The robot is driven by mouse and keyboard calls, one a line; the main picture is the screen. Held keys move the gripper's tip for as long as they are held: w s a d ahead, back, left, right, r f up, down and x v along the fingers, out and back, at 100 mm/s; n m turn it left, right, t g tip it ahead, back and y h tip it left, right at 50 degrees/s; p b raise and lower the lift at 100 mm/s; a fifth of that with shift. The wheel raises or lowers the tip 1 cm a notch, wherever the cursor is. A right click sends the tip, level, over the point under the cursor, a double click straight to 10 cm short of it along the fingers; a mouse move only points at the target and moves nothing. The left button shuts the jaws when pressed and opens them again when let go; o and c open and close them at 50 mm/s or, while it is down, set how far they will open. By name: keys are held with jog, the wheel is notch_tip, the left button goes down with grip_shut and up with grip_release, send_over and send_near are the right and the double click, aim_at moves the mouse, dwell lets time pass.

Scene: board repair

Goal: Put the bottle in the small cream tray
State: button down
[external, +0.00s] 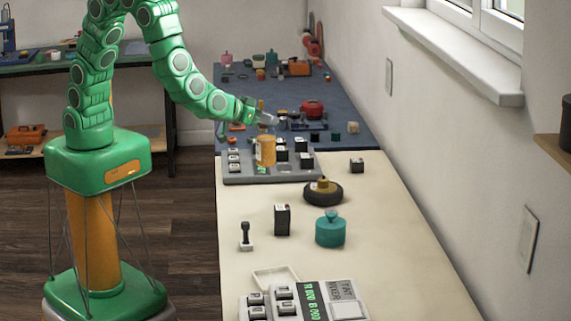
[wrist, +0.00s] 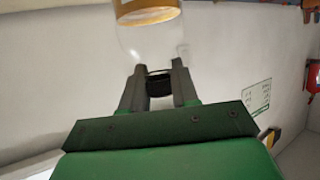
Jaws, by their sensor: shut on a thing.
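The bottle (external: 265,151) has a clear upper part and an orange label. My gripper (external: 267,122) is shut on it near its top, and the bottle hangs roughly upright below the fingers. In the wrist view the fingers (wrist: 159,84) close around a dark piece at the bottle's narrow end, and the clear body (wrist: 150,42) extends away from them. In the external view the bottle is in front of the grey key panel; I cannot tell whether it touches it. The small cream tray (external: 275,275) lies on the near part of the bench and looks empty.
The grey key panel (external: 240,178) stands at the blue mat's edge. A dark round piece with a yellow top (external: 323,191), a teal pot (external: 330,231), a black box (external: 282,219) and a stamp (external: 245,238) stand between. A keyed device (external: 320,300) adjoins the tray.

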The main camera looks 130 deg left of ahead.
jog(key=shift+r, duration=0.3)
jog(key=shift+w+d, duration=0.1)
jog(key=w+d+r+m+t+h, duration=0.1)
jog(key=w+d+m+t+h, duration=0.1)
jog(key=w+d, duration=0.75)
jog(key=w+d+r+m+t+h, duration=0.1)
jog(key=w+d+m+t, duration=0.3)
jog(key=d, duration=1.1)
jog(key=w+d+r+m+t+h, duration=0.1)
jog(key=w+d+r+h, duration=0.1)
jog(key=w+d, duration=0.8)
jog(key=w+d+f, duration=0.3)
jog(key=w+f, duration=0.8)
jog(key=f, duration=0.2)
jog(key=shift+w+d+f, duration=0.15)
jog(key=shift+w+d, duration=0.1)
jog(key=shift+w, duration=0.1)
